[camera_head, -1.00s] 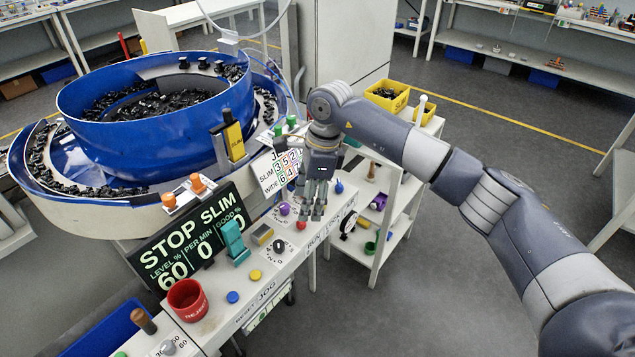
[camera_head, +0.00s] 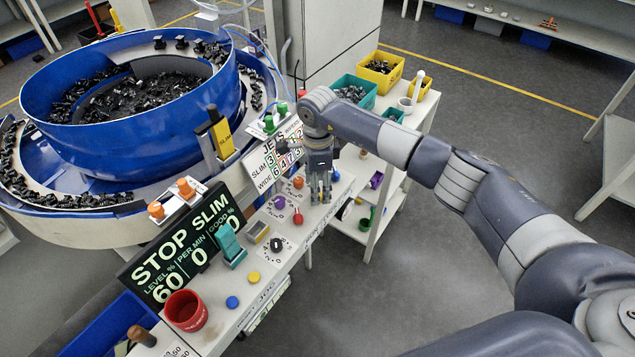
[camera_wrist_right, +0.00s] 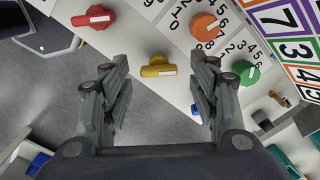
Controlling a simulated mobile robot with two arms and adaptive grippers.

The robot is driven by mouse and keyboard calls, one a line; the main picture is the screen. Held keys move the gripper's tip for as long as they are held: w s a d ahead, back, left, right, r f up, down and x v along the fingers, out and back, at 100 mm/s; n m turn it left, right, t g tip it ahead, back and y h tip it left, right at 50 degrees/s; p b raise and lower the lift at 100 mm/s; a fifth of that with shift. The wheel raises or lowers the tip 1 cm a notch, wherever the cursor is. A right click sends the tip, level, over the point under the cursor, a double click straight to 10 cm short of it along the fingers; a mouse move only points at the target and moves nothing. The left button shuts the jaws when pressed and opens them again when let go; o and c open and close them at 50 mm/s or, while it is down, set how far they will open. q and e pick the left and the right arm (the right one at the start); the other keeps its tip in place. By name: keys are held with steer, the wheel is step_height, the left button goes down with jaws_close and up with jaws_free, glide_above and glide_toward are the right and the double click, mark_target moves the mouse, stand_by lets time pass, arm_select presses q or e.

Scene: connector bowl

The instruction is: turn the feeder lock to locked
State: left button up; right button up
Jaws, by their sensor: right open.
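No label naming the feeder lock is readable. A yellow knob (camera_wrist_right: 158,70) with a pale mark along its bar sits on the white panel's edge, between my right fingertips in the right wrist view. My right gripper (camera_wrist_right: 160,66) is open around it in the picture; touch cannot be told. In the head view my right gripper (camera_head: 320,192) points down over the panel's far right end and hides the yellow knob. A red bar knob (camera_wrist_right: 93,18), an orange knob (camera_wrist_right: 204,27) and a green knob (camera_wrist_right: 245,72) are nearby. My left gripper is not in view.
The orange knob (camera_head: 298,182), a purple knob (camera_head: 279,202) and a black knob (camera_head: 276,244) stand along the panel. A blue bowl feeder (camera_head: 130,100) is behind at left. A shelf cart with bins (camera_head: 380,68) stands at right.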

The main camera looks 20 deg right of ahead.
steer(key=shift+f, duration=0.45)
steer(key=c, duration=1.1)
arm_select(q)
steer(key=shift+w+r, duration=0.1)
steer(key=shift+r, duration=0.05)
arm_select(e)
steer(key=shift+o, duration=0.2)
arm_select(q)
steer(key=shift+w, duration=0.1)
